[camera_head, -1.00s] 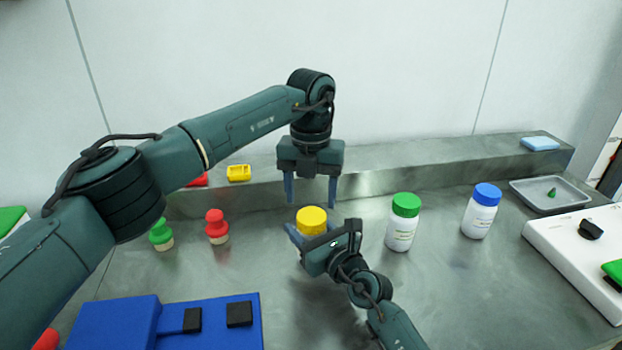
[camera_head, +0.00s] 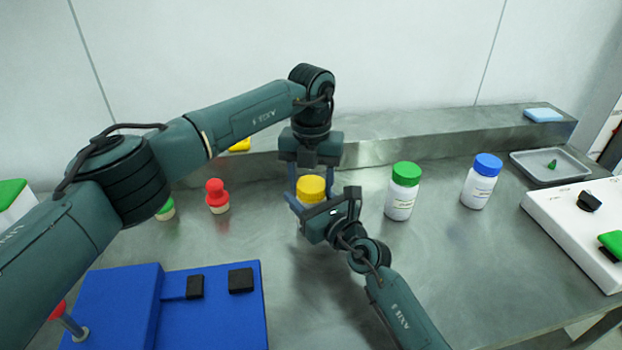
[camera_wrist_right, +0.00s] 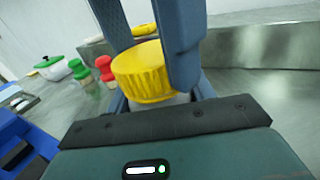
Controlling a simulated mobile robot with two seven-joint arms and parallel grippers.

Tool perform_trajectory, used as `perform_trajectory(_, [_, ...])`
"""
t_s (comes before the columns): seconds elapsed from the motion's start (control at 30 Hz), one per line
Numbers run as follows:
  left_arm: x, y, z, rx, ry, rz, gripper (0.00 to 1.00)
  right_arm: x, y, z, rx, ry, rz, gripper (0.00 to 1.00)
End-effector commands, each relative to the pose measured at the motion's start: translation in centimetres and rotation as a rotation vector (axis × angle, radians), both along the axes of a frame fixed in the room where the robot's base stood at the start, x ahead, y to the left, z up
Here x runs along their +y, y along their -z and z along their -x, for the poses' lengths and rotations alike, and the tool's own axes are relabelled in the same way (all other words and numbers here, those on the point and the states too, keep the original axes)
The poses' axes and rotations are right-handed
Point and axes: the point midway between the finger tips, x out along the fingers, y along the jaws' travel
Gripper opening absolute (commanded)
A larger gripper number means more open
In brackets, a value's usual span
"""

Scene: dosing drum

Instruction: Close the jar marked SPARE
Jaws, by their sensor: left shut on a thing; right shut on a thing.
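A jar with a yellow lid (camera_head: 311,189) stands on the metal bench between my two grippers. My left gripper (camera_head: 317,190) comes from above, its fingers down on either side of the yellow lid, shut on it. My right gripper (camera_head: 308,212) reaches in low from the front and is shut on the jar body below the lid. The right wrist view shows the yellow lid (camera_wrist_right: 145,72) sitting on the jar, with the left fingers beside it. The jar's label is hidden, so I cannot read whether it says SPARE.
A green-lidded jar (camera_head: 403,190) and a blue-lidded jar (camera_head: 481,181) stand to the right. A grey tray (camera_head: 520,166) and a white device (camera_head: 560,222) are further right. A red-topped stamp-like piece (camera_head: 217,196) and a blue fixture (camera_head: 215,310) are on the left.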

Motion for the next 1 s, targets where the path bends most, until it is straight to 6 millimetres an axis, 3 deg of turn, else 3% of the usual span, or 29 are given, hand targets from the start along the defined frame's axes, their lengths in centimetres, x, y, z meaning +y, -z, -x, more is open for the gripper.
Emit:
perform_trajectory(0.13, [0.13, -0.01, -0.06, 0.0, -0.002, -0.002, 0.25, -0.09, -0.08, -0.05, -0.002, 0.002, -0.001, 0.0])
perform_trajectory(0.37, [0.18, 0.01, -0.07, 0.0, 0.146, -0.003, 0.24, -0.11, -0.08, -0.07, -0.002, 0.003, -0.001, 0.0])
perform_trajectory(0.5, [0.19, 0.02, -0.07, 0.0, 0.138, -0.003, 0.24, -0.13, -0.08, -0.07, -0.002, 0.003, -0.001, 0.0])
perform_trajectory(0.53, [0.19, 0.02, -0.07, 0.0, 0.138, -0.003, 0.54, -0.14, -0.07, -0.07, -0.002, 0.003, -0.001, 0.0])
perform_trajectory(0.8, [0.08, 0.01, -0.03, 0.001, 0.138, -0.001, 0.76, -0.07, -0.08, -0.05, -0.002, 0.002, -0.001, 0.0])
perform_trajectory(1.0, [-0.17, -0.01, 0.08, 0.001, 0.142, 0.003, 0.77, 0.08, -0.1, 0.01, -0.002, -0.001, -0.001, 0.0])
